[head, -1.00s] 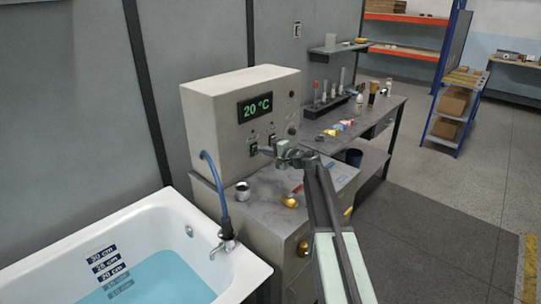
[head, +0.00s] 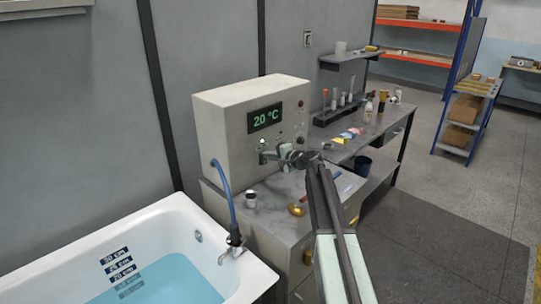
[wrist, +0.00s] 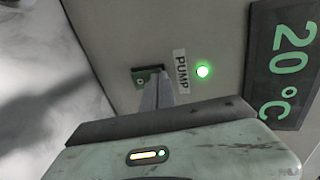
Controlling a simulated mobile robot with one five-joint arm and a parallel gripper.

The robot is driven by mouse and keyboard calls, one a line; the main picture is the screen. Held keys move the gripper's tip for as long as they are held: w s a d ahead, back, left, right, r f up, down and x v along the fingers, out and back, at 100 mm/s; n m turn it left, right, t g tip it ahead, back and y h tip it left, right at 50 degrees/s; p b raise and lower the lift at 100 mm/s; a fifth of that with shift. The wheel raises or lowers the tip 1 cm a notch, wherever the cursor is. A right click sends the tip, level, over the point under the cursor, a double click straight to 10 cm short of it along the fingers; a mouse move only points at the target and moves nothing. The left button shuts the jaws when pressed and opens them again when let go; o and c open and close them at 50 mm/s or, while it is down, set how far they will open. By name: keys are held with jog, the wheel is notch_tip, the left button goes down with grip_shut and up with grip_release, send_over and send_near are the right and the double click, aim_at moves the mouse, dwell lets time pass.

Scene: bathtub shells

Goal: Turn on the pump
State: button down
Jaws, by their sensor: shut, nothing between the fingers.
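The control box (head: 220,128) stands on a grey cabinet beside the bathtub, and its display (head: 264,118) reads 20 °C. In the wrist view a label (wrist: 181,72) reads PUMP. A round green lamp (wrist: 203,71) glows next to it; it also shows lit in the head view (head: 262,141). The pump switch (wrist: 148,74) is a small dark rocker on the other side of the label. My gripper (head: 264,157) is shut and empty, with its fingertips (wrist: 152,84) at the switch. They hide part of it, and I cannot tell whether they touch it.
The bathtub (head: 190,219) holds blue water, with a blue hose (head: 226,192) leading to its tap. A small metal cup (head: 250,200) and a yellow-headed tool (head: 297,209) lie on the cabinet top below my arm. A workbench (head: 372,145) stands behind to the right.

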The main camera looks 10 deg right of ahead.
jog(key=r+p+v, duration=0.1)
jog(key=p+v, duration=0.4)
jog(key=v, duration=0.9)
jog(key=shift+w+r, duration=0.2)
jog(key=shift+w, duration=0.05)
